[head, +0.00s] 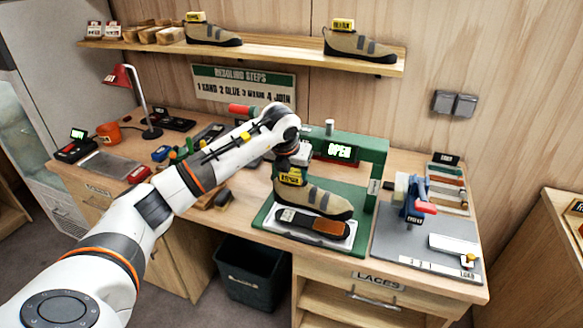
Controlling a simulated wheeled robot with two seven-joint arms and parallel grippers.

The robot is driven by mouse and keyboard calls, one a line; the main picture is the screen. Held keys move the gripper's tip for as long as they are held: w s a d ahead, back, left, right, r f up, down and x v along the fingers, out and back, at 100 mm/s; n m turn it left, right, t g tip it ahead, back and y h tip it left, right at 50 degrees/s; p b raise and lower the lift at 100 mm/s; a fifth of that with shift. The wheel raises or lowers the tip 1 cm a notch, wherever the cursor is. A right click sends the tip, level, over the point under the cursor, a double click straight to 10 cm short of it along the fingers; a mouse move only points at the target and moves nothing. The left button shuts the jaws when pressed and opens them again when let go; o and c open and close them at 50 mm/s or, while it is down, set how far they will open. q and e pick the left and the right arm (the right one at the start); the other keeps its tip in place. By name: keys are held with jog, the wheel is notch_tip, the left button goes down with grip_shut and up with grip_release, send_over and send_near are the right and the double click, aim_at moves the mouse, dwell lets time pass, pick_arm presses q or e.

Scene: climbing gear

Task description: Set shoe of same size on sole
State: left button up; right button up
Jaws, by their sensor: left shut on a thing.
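A tan climbing shoe (318,199) with a dark rim and a yellow tag (291,177) on top is over the green press base (262,222). My left gripper (292,165) is shut on the shoe's top end at the yellow tag, coming from above. A black and brown sole (312,222) lies on a white plate on the press base, just in front of and below the shoe. I cannot tell whether the shoe touches anything beneath it. The tag's writing is too small to read surely. My right gripper is not in view.
The press frame (374,150) with an "OPEN" display stands close behind the shoe. A grey mat (400,245) with a blue and red tool (416,200) lies to the right. Two more tagged shoes, one on the left (213,34) and one on the right (360,45), stand on the shelf.

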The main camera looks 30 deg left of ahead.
aim_at(290, 183)
pick_arm(q)
notch_tip(290, 183, down, 4)
jog(key=shift+r+b, duration=0.15)
jog(key=shift+b, duration=0.7)
jog(key=shift+f+b, duration=0.95)
jog(key=shift+f, duration=0.25)
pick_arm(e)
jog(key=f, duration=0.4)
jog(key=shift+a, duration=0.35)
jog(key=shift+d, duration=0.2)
pick_arm(q)
jog(key=shift+r, duration=0.1)
jog(key=shift+b, duration=0.3)
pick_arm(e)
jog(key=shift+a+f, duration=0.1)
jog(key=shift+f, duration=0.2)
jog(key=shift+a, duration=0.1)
pick_arm(q)
jog(key=o, duration=1.2)
jog(key=shift+c, duration=0.2)
